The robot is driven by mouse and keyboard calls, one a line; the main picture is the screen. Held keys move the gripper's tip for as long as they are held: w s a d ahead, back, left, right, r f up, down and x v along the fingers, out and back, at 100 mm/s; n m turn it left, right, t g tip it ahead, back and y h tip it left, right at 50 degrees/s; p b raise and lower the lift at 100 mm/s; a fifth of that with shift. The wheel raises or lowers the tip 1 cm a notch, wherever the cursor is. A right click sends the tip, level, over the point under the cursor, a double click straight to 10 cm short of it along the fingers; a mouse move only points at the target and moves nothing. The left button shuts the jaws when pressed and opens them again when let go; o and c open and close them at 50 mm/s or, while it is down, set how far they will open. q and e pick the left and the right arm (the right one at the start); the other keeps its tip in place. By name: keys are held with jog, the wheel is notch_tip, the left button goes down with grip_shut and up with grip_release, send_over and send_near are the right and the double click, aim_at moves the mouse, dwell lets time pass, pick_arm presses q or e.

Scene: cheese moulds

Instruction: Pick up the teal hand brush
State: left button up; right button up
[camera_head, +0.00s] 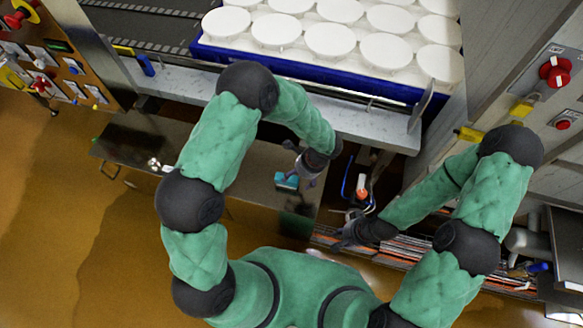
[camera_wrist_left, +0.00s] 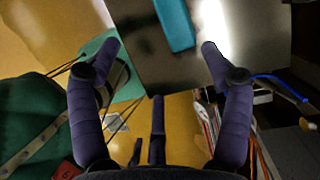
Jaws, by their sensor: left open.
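The teal hand brush (camera_head: 287,181) lies on a dark metal table (camera_head: 240,178), near its right end. In the left wrist view the brush (camera_wrist_left: 174,22) shows as a teal strip at the top, between and beyond the fingertips, cut off by the frame edge. My left gripper (camera_head: 305,172) is just above and right of the brush in the head view. In the wrist view this gripper (camera_wrist_left: 161,46) is open with nothing between its two purple fingers. My right gripper (camera_head: 350,232) hangs lower right, clear of the brush; its finger opening is too small to make out.
A blue crate (camera_head: 300,68) of white round moulds stands on the counter (camera_head: 385,128) behind the table. A red and white item (camera_head: 362,185) and a blue hose lie right of the table. Control panels (camera_head: 38,60) stand at the left. The table's left part is mostly clear.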

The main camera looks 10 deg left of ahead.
aim_at(291, 180)
pick_arm(q)
jog(key=shift+w+a+r+m+y, duration=0.15)
jog(key=shift+w+a+m+y, duration=0.15)
jog(key=shift+w+a, duration=0.45)
jog(key=b+x, duration=0.1)
jog(key=x, duration=0.2)
jog(key=shift+f, duration=0.35)
jog(key=shift+a+f+b, duration=0.2)
jog(key=shift+f+b, duration=0.1)
jog(key=shift+f, duration=0.15)
jog(key=shift+d+b+x, duration=0.2)
jog(key=shift+b+x, duration=0.75)
jog(key=shift+x, duration=1.7)
jog(key=c, duration=1.3)
pick_arm(e)
jog(key=x, duration=0.3)
jog(key=shift+d+f, duration=0.15)
jog(key=shift+f, duration=0.1)
